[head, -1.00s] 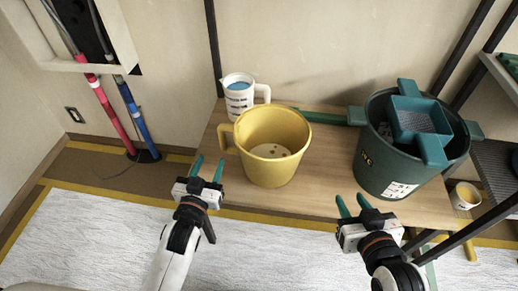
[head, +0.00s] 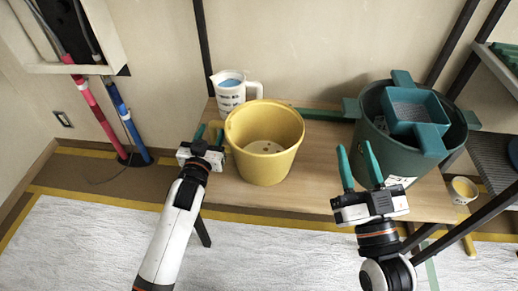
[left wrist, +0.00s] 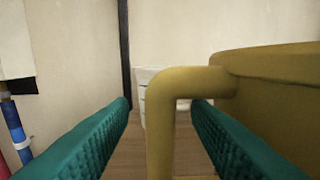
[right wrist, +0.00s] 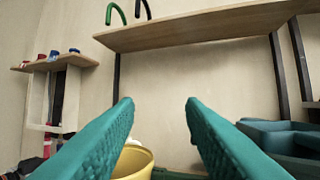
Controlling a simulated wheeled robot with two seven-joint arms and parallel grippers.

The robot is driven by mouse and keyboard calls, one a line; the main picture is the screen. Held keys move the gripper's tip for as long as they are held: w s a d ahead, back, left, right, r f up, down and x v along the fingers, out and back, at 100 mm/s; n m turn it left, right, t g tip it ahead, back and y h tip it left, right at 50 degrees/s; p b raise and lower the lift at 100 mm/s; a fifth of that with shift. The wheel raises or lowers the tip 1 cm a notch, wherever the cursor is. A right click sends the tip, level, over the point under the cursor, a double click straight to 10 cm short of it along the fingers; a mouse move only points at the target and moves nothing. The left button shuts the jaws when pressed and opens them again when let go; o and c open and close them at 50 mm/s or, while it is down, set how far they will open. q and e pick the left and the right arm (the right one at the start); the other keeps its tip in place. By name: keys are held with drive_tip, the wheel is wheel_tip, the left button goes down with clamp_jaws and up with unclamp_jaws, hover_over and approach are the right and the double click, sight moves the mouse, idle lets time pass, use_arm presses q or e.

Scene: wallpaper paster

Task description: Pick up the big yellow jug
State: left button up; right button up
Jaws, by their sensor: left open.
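The big yellow jug (head: 265,165) stands upright on the wooden table, its open mouth facing up. My left gripper (head: 209,134) is open at the jug's left side. In the left wrist view the jug's handle (left wrist: 161,130) stands between the two green fingers (left wrist: 161,108), with visible gaps on both sides. The jug's body fills the right of that view. My right gripper (head: 357,152) is open and empty in front of the dark green bucket. Its fingers (right wrist: 160,103) are spread, with part of the jug (right wrist: 133,163) beyond them.
A white measuring jug (head: 231,95) with blue contents stands behind the yellow jug. The dark green bucket (head: 367,125) holding a green tray (head: 415,108) is on the right of the table (head: 318,180). Red and blue poles (head: 128,122) lean at the left wall.

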use_arm(q)
drive_tip(key=shift+w+d, duration=0.1)
drive_tip(key=shift+w, duration=0.8)
use_arm(e)
drive_tip(key=shift+s+r+t, duration=0.25)
drive_tip(key=shift+r+t, duration=0.15)
drive_tip(key=shift+r, duration=0.1)
drive_tip(key=shift+s+r+t, duration=0.25)
drive_tip(key=shift+r+t, duration=0.15)
drive_tip(key=shift+r, duration=0.1)
use_arm(q)
drive_tip(key=shift+c, duration=0.5)
clamp_jaws()
drive_tip(key=shift+r, duration=0.1)
